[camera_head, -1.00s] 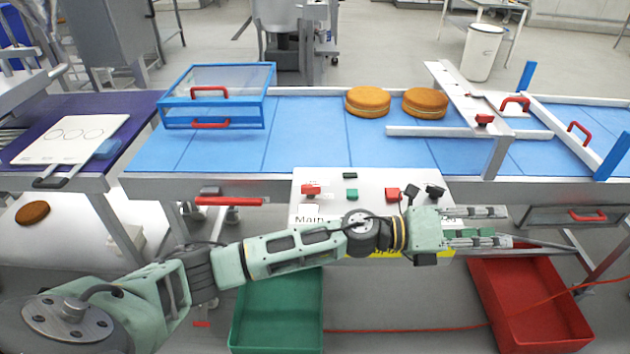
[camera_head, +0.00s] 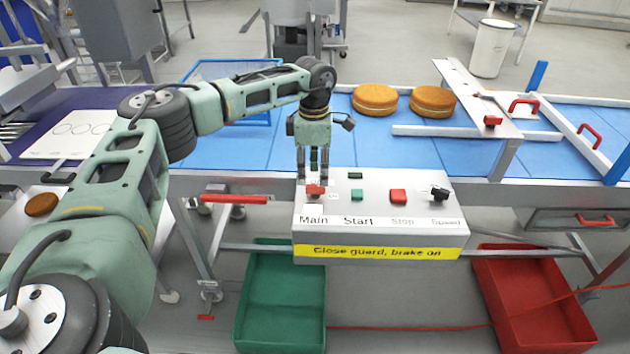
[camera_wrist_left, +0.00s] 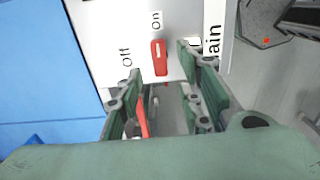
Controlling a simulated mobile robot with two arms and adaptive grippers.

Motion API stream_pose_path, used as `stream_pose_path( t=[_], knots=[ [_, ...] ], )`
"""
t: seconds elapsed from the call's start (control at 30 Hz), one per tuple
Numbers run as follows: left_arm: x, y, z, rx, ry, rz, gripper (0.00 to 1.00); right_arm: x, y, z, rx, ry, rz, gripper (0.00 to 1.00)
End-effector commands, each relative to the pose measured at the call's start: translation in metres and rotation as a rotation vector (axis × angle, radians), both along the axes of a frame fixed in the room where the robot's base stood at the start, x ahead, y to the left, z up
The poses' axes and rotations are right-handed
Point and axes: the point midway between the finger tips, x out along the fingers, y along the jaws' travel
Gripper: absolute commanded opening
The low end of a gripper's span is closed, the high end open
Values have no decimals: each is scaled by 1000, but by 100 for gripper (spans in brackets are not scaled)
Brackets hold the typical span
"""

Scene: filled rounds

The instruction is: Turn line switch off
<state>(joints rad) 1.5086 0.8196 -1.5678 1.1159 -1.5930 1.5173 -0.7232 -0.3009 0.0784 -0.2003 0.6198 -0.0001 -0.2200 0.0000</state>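The grey control panel (camera_head: 380,232) has a red line switch (camera_head: 315,190) at its left end, above the word "Main". In the left wrist view the red switch (camera_wrist_left: 159,57) lies lengthwise toward the "On" label (camera_wrist_left: 156,20), with the "Off" label (camera_wrist_left: 125,57) to its side. My left gripper (camera_head: 311,181) points down right at the switch and partly covers it. In the left wrist view its fingers are apart, with the switch between or just beyond the tips. Contact cannot be told. My right gripper is not in view.
A green start button (camera_head: 357,195), red stop button (camera_head: 398,196) and black speed knob (camera_head: 439,193) sit right of the switch. A red handle (camera_head: 235,199) is left of the panel. The blue conveyor (camera_head: 400,150) with two round cakes (camera_head: 375,99) lies behind.

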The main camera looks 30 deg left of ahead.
Motion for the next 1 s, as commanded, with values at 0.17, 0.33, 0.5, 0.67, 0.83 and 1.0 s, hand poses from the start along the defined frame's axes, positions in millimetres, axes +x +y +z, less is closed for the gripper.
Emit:
stream_pose_path(
  t=[0.17,0.33,0.5,0.67,0.83,1.0],
  knots=[
    [0,-1,-27,-1,2,-1,34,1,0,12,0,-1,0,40],
    [0,-1,-44,-3,1,1,34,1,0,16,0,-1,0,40],
    [0,-1,-49,-3,-2,0,34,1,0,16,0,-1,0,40],
    [1,-1,-49,-3,-2,0,34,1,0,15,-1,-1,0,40],
    [0,-2,-49,-3,-2,0,19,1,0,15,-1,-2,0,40],
    [1,-2,-49,-3,-2,0,4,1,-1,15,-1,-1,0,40]
  ],
)
